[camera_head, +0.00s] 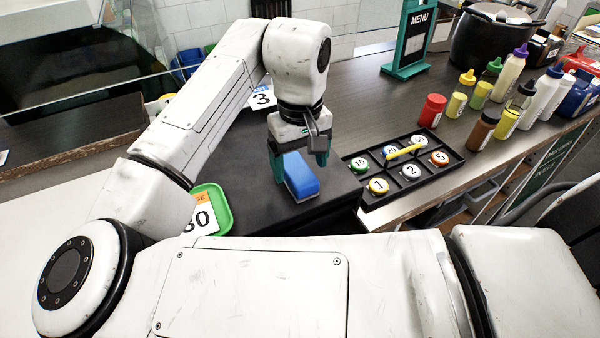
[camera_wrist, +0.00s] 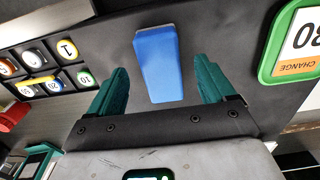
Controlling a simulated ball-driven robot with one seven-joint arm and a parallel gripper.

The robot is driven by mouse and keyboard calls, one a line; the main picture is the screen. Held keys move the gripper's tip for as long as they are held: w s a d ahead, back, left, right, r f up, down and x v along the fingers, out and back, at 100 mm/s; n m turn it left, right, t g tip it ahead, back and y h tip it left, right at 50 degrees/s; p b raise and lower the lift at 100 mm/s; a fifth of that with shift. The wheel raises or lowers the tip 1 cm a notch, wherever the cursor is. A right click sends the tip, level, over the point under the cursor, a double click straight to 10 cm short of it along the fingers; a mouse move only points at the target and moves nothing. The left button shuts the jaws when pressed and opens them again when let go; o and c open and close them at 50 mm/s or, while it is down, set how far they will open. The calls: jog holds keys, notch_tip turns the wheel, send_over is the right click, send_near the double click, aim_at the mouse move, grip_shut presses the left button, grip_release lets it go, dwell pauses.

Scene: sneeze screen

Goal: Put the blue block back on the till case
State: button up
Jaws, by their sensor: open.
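The blue block (camera_head: 301,178) rests on the dark top of the till case (camera_head: 330,212), close to its front edge. My gripper (camera_head: 299,166) points down over the block and is open, with one green finger on each side. In the wrist view, the blue block (camera_wrist: 159,62) lies between and a little beyond the fingertips of my gripper (camera_wrist: 163,82). Clear gaps show on both sides, so the fingers do not touch it in that view. The finger partly covers the block's left side in the head view.
A black tray (camera_head: 374,203) of numbered round tokens with a yellow stick sits right of the case. A green-framed number card (camera_head: 222,205) lies to the left. Several bottles and a menu stand (camera_head: 408,42) occupy the counter behind. A clear screen (camera_head: 95,60) stands at upper left.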

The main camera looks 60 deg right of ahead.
aim_at(300, 173)
notch_tip(300, 173, up, 8)
dwell(0.9)
